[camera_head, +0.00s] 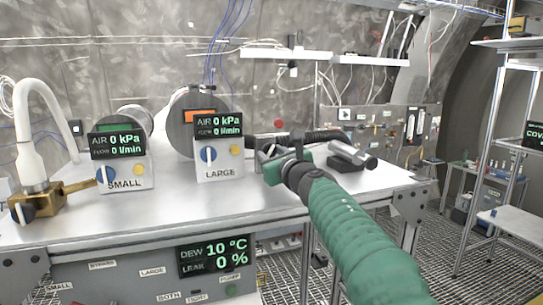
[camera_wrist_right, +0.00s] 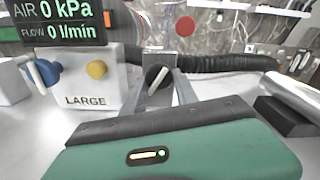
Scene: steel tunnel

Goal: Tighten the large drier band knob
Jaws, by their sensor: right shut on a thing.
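The large drier (camera_head: 186,134) is a grey cylinder with an orange label, behind a white panel marked LARGE (camera_head: 219,160). To the right of that panel, a black knob (camera_wrist_right: 158,78) with a pale bar sits on a grey block. The bar slants up to the right in the wrist view. My right gripper (camera_wrist_right: 160,88) has its grey fingers on both sides of this knob and is shut on it. In the head view my right gripper (camera_head: 277,158) reaches the block and largely hides the knob. My left gripper is not in view.
The LARGE panel's blue knob (camera_wrist_right: 43,73) and yellow button (camera_wrist_right: 97,69) are just left of my right gripper. A black ribbed hose (camera_wrist_right: 230,62) runs behind it. A black block with a metal cylinder (camera_head: 352,158) lies to the right. The front tabletop (camera_head: 190,207) is clear.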

